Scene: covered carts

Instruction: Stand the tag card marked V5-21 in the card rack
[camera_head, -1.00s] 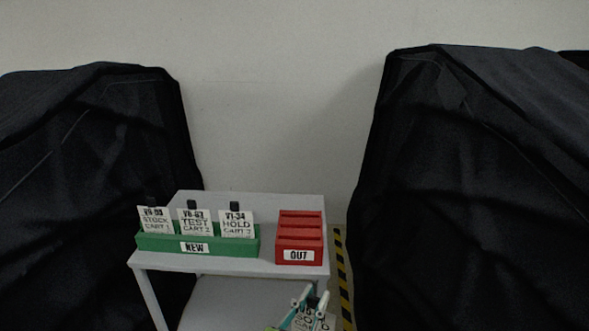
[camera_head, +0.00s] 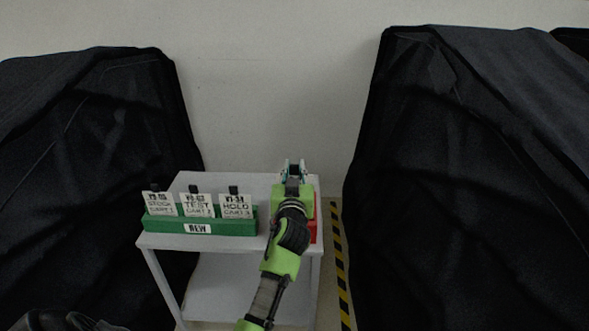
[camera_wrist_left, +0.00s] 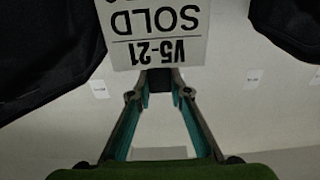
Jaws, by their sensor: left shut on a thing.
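The tag card (camera_wrist_left: 155,32) marked V5-21 SOLD shows upside down in the left wrist view. My left gripper (camera_wrist_left: 160,80) is shut on the black tab at the card's edge. In the head view my left gripper (camera_head: 294,168) is over the back right of the grey cart, at the red rack, and the card is hidden there. The red rack (camera_head: 313,228) is mostly covered by my arm; only its right edge shows. The green rack (camera_head: 240,229) labelled NEW stands to the left with three upright white cards.
The grey cart (camera_head: 255,181) has a narrow top and a lower shelf (camera_head: 230,295). Black covered carts stand at the left (camera_head: 90,180) and right (camera_head: 470,180). A pale wall (camera_head: 270,80) is behind. Yellow-black floor tape (camera_head: 338,265) runs beside the cart.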

